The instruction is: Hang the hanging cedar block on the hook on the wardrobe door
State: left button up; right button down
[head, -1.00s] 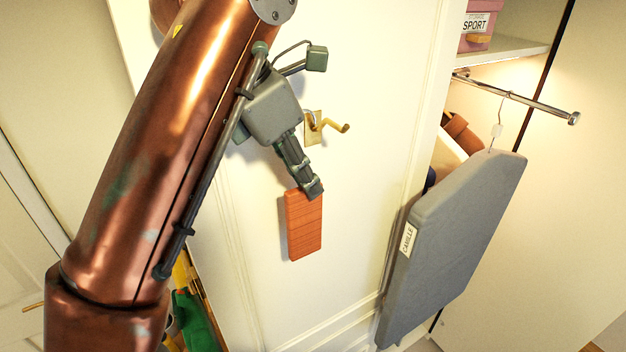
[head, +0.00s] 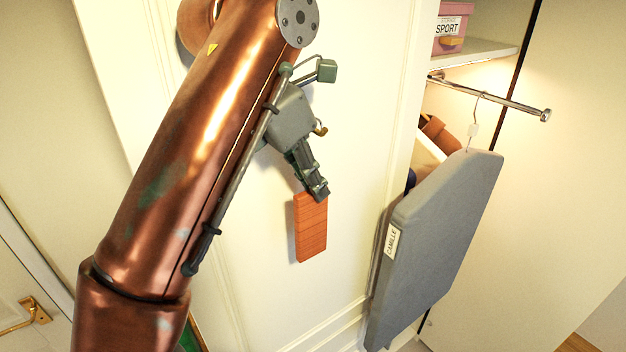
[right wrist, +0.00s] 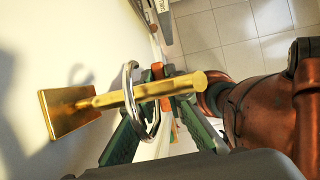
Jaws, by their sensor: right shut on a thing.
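The orange-brown cedar block (head: 311,230) hangs below my right gripper (head: 318,190), in front of the white wardrobe door (head: 365,150). The gripper is shut on the block's upper end. In the head view the gripper hides most of the brass hook (head: 321,130); only its tip shows. In the right wrist view the hook (right wrist: 150,91) sticks out from its square plate (right wrist: 67,115). The block's metal ring (right wrist: 152,125) appears to be around the hook's rod, between plate and tip. A little of the block (right wrist: 158,72) shows behind it. My left gripper is out of view.
A grey garment bag (head: 435,240) labelled CAMILLE hangs from a metal rail (head: 500,100) to the right of the door. A pink SPORT box (head: 450,38) stands on the shelf above. A brass handle (head: 35,310) shows at the lower left.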

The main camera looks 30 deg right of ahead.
jog(key=shift+f, duration=0.25)
jog(key=shift+d, duration=0.1)
jog(key=c, duration=1.9)
grip_release()
jog(key=v, duration=1.2)
